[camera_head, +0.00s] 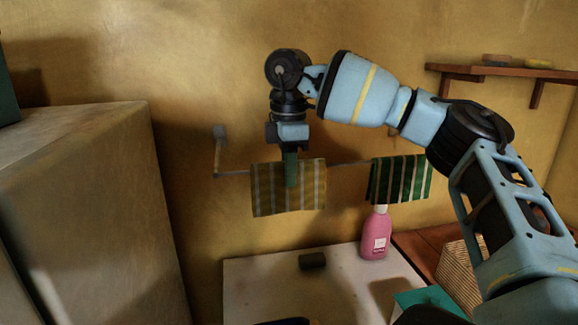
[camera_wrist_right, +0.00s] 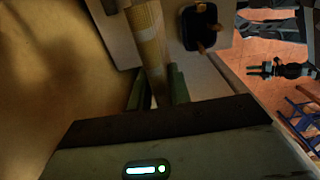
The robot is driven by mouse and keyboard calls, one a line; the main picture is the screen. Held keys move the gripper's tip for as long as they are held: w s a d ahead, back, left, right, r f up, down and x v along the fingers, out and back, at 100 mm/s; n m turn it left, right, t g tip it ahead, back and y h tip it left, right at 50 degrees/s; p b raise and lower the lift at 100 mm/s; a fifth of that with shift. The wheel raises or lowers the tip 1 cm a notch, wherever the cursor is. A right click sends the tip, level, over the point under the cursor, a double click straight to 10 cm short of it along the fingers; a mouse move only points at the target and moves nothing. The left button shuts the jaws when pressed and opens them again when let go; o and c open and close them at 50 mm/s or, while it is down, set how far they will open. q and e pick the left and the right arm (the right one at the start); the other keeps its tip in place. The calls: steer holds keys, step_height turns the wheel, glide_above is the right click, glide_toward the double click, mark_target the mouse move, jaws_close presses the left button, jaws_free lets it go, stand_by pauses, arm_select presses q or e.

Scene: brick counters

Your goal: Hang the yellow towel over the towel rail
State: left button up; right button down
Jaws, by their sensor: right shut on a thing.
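The yellow towel (camera_head: 264,196), with pale stripes, hangs in front of the left part of the thin towel rail (camera_head: 345,164) in the head view. Its top edge is slightly above the rail's line, and it hides that stretch of rail. I cannot tell whether it is draped over the rail. My right gripper (camera_head: 291,170) points down and is shut on the towel's upper middle. In the right wrist view the towel (camera_wrist_right: 148,40) runs as a narrow strip between the green fingers. A dark jointed part at that view's right may be my left gripper; its jaws are unclear.
A green striped towel (camera_head: 400,180) hangs at the rail's right end, above a pink bottle (camera_head: 376,234). A dark block (camera_head: 312,261) lies on the pale counter (camera_head: 250,285). A tall cabinet (camera_head: 90,200) stands left, a wall shelf (camera_head: 500,71) upper right.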

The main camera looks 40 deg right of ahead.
steer(key=shift+f, duration=0.15)
steer(key=c, duration=0.8)
jaws_free()
steer(key=shift+r, duration=4.5)
